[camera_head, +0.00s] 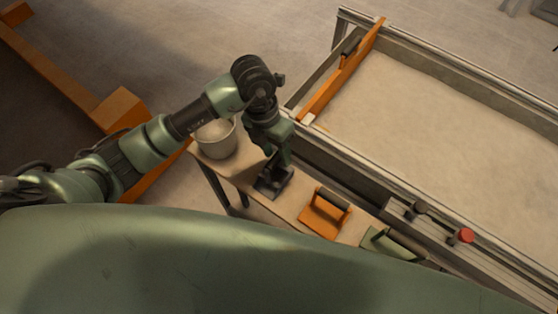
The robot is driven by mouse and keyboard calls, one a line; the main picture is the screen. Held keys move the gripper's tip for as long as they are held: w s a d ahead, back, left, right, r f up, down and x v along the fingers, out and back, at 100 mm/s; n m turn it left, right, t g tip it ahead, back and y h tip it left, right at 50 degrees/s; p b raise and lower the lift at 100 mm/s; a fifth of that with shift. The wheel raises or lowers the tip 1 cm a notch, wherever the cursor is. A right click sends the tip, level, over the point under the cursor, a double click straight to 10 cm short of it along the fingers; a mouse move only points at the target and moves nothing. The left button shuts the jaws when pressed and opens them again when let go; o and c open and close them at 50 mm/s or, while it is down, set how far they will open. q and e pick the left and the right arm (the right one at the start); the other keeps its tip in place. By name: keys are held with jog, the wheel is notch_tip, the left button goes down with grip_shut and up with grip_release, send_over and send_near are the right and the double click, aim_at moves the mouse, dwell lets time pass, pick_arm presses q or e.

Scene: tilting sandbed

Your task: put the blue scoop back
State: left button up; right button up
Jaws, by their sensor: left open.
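I cannot make out a blue scoop anywhere in this view. My left gripper (272,184) is open and points down over the narrow wooden side table (290,207), between a pale bucket and an orange hand tool. My wrist and gripper hide the part of the table beneath them, and I cannot tell whether anything lies there. The right gripper is out of view.
The pale bucket (217,139) stands at the table's left end. The orange tool (325,214) and a green tool (394,243), both dark-handled, lie further right. The sandbed (440,120) lies behind, with an orange board (343,72) across it and a red knob (466,236) at its front.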

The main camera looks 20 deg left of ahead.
pick_arm(q)
jog(key=b+v, duration=0.1)
jog(key=v, duration=0.6)
jog(key=shift+r+b, duration=0.3)
jog(key=shift+r, duration=0.05)
jog(key=shift+a, duration=0.15)
